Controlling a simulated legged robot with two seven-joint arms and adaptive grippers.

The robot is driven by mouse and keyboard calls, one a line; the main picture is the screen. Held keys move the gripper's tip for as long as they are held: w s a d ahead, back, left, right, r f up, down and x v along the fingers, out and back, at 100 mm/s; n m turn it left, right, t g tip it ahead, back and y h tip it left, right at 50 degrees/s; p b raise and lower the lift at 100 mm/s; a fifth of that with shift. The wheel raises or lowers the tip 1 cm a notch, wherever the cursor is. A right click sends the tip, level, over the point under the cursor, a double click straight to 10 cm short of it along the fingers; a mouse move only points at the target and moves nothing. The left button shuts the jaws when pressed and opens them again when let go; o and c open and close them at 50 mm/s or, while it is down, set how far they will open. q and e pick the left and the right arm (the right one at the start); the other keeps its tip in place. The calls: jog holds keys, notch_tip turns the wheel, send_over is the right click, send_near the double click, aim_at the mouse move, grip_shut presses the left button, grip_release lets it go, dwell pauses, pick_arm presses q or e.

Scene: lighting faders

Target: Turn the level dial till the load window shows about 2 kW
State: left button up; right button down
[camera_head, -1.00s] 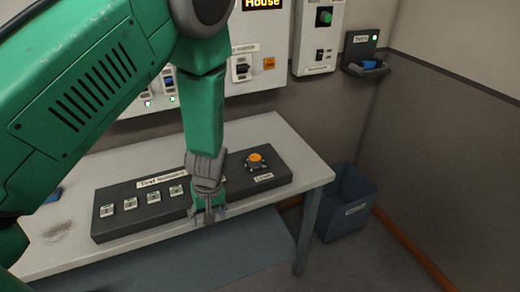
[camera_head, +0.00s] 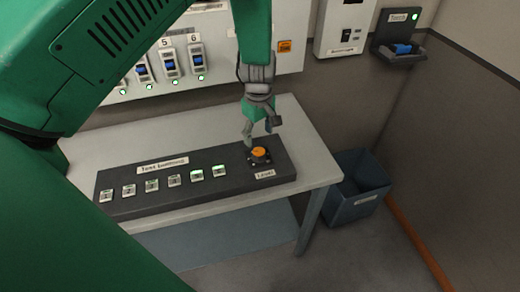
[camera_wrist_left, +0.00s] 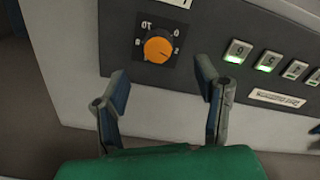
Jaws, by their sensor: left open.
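The level dial (camera_head: 260,152) is an orange knob on a black plate at the right end of the dark console, above a label. My left gripper (camera_head: 261,127) is open and empty, hanging just above the dial. In the left wrist view my left gripper (camera_wrist_left: 163,80) has its fingers spread, with the knob beyond the gap between them; contact is not visible. The load window is not identifiable in these views. My right gripper is not in view.
The console (camera_head: 140,203) on the white table (camera_head: 200,128) has a row of buttons; the two nearest the dial (camera_head: 219,170) glow green. A wall panel (camera_head: 225,80) with blue-handled switches stands behind. A blue-grey bin (camera_head: 357,190) stands right of the table.

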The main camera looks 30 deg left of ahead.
aim_at(259, 151)
pick_arm(q)
jog(key=f, duration=0.5)
jog(key=w+f, duration=0.1)
jog(key=f, duration=0.1)
jog(key=shift+a+f+p, duration=0.15)
jog(key=shift+a+p, duration=0.15)
jog(key=shift+p, duration=0.05)
jog(key=shift+s+f, duration=0.25)
jog(key=shift+f, duration=0.3)
jog(key=shift+w+d+f, duration=0.15)
jog(key=shift+d+f, duration=0.05)
jog(key=shift+f, duration=0.05)
jog(key=shift+r, duration=0.1)
jog(key=c, duration=1.1)
